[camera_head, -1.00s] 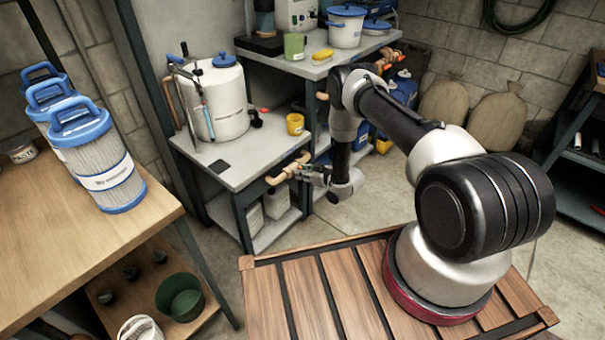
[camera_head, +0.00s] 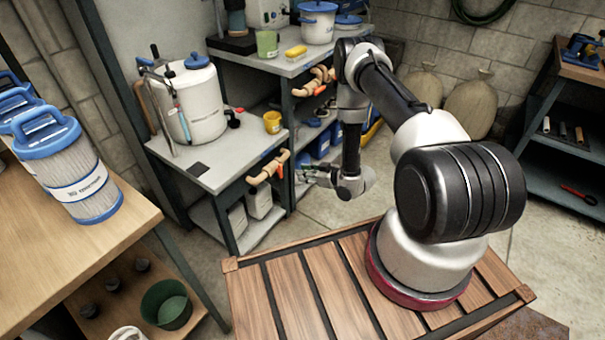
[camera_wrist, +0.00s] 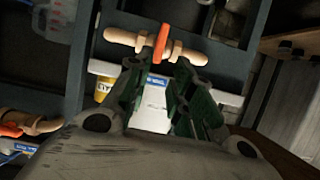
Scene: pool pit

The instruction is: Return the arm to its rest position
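My arm rises from the slatted wooden deck of my base and bends down toward the grey workbench (camera_head: 215,165). My gripper (camera_head: 308,174) hangs empty to the right of the bench's front pipe (camera_head: 268,168), with a small gap between them in the head view. In the wrist view my gripper (camera_wrist: 160,68) shows two dark green fingers spread apart, with nothing held. Beyond the fingertips is a tan pipe with an orange valve handle (camera_wrist: 162,42). A white container with a label (camera_wrist: 152,108) shows between the fingers, farther back.
Filter cartridges (camera_head: 75,175) stand on the wooden table at the left. A dark shelf (camera_head: 560,140) is at the right. Concrete floor (camera_head: 345,212) is open beneath my gripper.

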